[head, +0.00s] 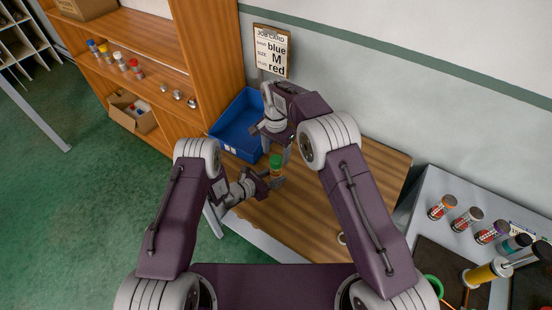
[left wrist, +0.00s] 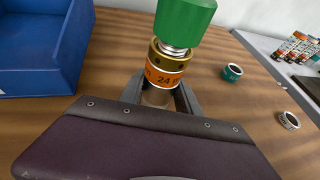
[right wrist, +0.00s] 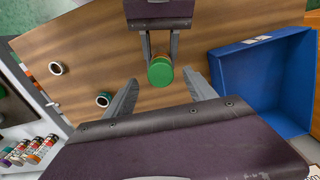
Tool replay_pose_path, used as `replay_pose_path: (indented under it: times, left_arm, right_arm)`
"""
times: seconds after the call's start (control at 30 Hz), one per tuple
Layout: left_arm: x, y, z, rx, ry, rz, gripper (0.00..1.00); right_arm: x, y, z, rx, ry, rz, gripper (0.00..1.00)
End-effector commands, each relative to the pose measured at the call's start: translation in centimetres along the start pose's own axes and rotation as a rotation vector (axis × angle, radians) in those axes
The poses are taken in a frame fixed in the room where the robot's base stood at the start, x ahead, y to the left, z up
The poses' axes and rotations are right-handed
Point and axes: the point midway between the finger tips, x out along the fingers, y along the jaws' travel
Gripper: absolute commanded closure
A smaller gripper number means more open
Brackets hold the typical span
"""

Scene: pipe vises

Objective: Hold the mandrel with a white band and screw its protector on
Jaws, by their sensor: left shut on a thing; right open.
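My left gripper (left wrist: 160,98) is shut on an upright mandrel (left wrist: 168,65) with a gold collar and an orange band marked "24"; I see no white band on it, and its lower part is partly hidden. A green protector (left wrist: 184,20) sits on top, with silver thread showing between it and the collar. The same green top shows in the right wrist view (right wrist: 160,72) and the head view (head: 276,160). My right gripper (right wrist: 160,88) is open, its fingers pointing toward the green protector from either side, apparently without touching it.
A blue bin (head: 236,122) stands at the back left of the wooden table. A teal ring (left wrist: 232,72) and a pale ring (left wrist: 288,120) lie on the table. Several capped cylinders (head: 467,219) stand on the side bench. A job card (head: 272,50) reads blue, M, red.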

Motion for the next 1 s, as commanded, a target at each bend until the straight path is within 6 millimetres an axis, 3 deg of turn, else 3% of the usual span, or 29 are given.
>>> replay_pose_path:
  times: [0.1, 0.3, 0.5, 0.77, 0.8, 0.87, 1.0]
  left_arm:
    - [0.0, 0.0, 0.0, 0.0, 0.0, 0.0, 1.0]
    - [0.0, 0.0, 0.0, 0.0, 0.0, 0.0, 1.0]
    - [0.0, 0.0, 0.0, 0.0, 0.0, -0.001, 1.0]
    - [0.0, 0.0, 0.0, 0.0, 0.001, -0.001, 1.0]
    - [0.0, 0.0, 0.0, 0.0, 0.001, -0.001, 0.5]
    - [0.0, 0.0, 0.0, 0.0, 0.001, -0.001, 0.36]
    - [0.0, 0.0, 0.0, 0.0, 0.0, -0.001, 0.36]
  right_arm:
    - [-3.0, -0.1, -0.1, 0.0, 0.003, -0.004, 0.36]
    - [-6.6, -0.1, 0.0, 0.0, 0.002, -0.002, 0.36]
    - [-8.0, 0.0, 0.0, 0.001, 0.0, 0.001, 0.36]
    - [-8.1, 0.0, 0.0, 0.001, 0.0, 0.001, 0.36]
    - [-8.1, 0.0, 0.0, 0.001, 0.0, 0.001, 0.36]
    - [-8.1, 0.0, 0.0, 0.001, 0.0, 0.001, 0.36]
    - [-8.1, 0.0, 0.0, 0.0, 0.0, 0.001, 0.36]
